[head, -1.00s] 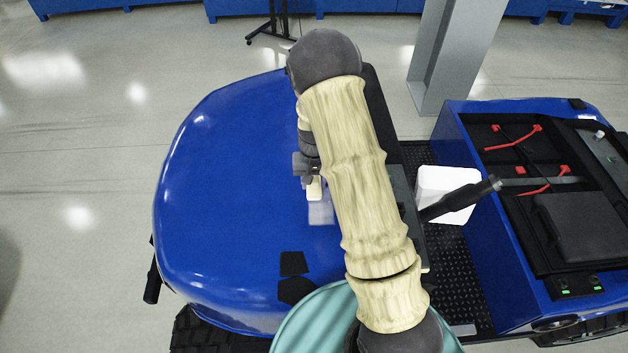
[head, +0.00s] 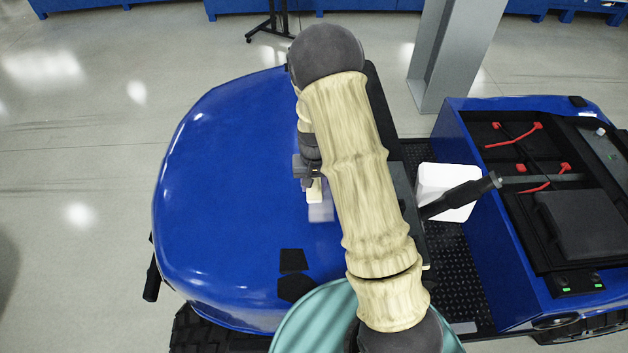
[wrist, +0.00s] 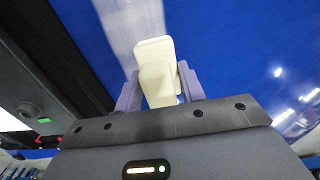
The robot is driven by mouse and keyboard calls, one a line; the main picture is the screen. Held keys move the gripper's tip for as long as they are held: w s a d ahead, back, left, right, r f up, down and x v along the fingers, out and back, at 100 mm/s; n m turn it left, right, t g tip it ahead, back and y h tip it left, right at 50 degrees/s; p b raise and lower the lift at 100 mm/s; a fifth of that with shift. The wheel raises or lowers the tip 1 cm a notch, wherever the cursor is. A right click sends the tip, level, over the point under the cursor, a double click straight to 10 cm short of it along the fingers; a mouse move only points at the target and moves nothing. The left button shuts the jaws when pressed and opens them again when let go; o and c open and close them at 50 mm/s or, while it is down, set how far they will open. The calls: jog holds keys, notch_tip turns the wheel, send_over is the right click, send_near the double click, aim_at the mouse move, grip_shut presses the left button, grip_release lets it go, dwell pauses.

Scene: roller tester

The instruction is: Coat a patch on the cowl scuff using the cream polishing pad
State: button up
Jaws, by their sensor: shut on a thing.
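My gripper (wrist: 158,92) is shut on the cream polishing pad (wrist: 156,62), one finger on each side of it. In the head view the pad (head: 314,191) shows as a small cream block at the blue cowl (head: 230,170), left of my arm. A pale, whitish patch, the scuff (head: 320,213), lies just below the pad there. In the wrist view the scuff (wrist: 120,22) is a pale streaked band beside and beyond the pad's tip. I cannot tell whether the pad touches the cowl. My arm hides part of the cowl's right side.
Two black patches (head: 293,261) lie on the cowl's near part. A black strip runs along its right edge. Right of it are a white box (head: 446,190), a black lever (head: 462,197) and an open blue bay (head: 545,200). A grey post (head: 457,55) stands behind.

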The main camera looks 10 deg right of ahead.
dwell(0.3)
jog(key=shift+s+a+f, duration=0.1)
jog(key=shift+s+a, duration=0.1)
jog(key=shift+s, duration=0.55)
jog(key=shift+w, duration=0.1)
jog(key=shift+w+d+f, duration=0.1)
jog(key=shift+w+d, duration=0.1)
jog(key=shift+w, duration=0.55)
jog(key=shift+c, duration=0.7)
jog(key=shift+w+d, duration=0.1)
jog(key=shift+w, duration=0.65)
jog(key=shift+c, duration=1.3)
